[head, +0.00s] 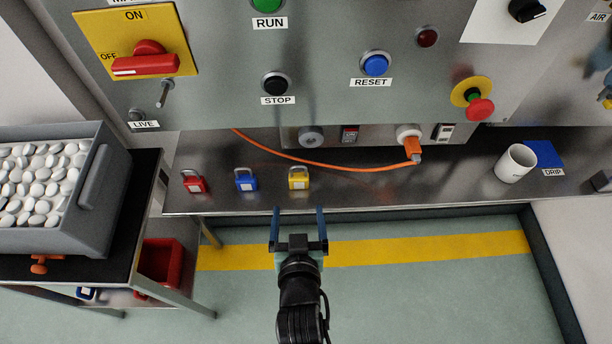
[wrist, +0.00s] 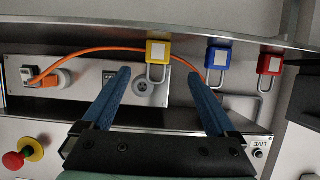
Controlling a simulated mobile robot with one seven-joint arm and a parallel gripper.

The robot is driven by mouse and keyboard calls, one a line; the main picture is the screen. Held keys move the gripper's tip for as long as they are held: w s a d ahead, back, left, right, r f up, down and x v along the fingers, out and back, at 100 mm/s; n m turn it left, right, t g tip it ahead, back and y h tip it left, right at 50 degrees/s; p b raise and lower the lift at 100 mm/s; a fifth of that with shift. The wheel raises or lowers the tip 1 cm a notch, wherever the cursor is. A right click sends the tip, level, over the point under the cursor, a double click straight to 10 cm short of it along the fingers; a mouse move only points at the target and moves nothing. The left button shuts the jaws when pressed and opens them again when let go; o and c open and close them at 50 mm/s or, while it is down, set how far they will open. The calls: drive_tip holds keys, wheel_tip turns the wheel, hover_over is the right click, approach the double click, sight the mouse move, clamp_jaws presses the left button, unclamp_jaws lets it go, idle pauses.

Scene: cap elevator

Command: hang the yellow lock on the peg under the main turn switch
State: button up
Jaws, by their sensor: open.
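The yellow lock (head: 299,179) stands on the narrow steel shelf, shackle up, at the right end of a row of three locks. It also shows in the wrist view (wrist: 158,52), beyond and between my open fingers. My gripper (head: 299,212) is open and empty, in front of the shelf edge and apart from the lock. Its two blue fingers show in the wrist view (wrist: 160,78). The main turn switch (head: 146,60) is a red handle on a yellow plate at the upper left. The peg (head: 165,93) sticks out of the panel just under that plate and looks bare.
A red lock (head: 194,182) and a blue lock (head: 246,180) stand left of the yellow one. An orange cable (head: 330,168) runs behind the locks to a socket. A white mug (head: 515,163) stands at the right. A grey bin of caps (head: 52,238) stands at the left.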

sight(299, 181)
drive_tip(key=x, duration=0.6)
drive_tip(key=shift+w, duration=0.1)
drive_tip(key=shift+w+d+r+b+x, duration=0.1)
drive_tip(key=shift+r+b+x, duration=0.05)
drive_tip(key=shift+x, duration=0.75)
drive_tip(key=shift+w+d+r+b+x, duration=0.1)
drive_tip(key=shift+r+b+x, duration=0.1)
drive_tip(key=shift+x, duration=0.65)
drive_tip(key=shift+r+b+x, duration=0.1)
drive_tip(key=shift+r+x, duration=0.05)
drive_tip(key=shift+x, duration=0.75)
clamp_jaws()
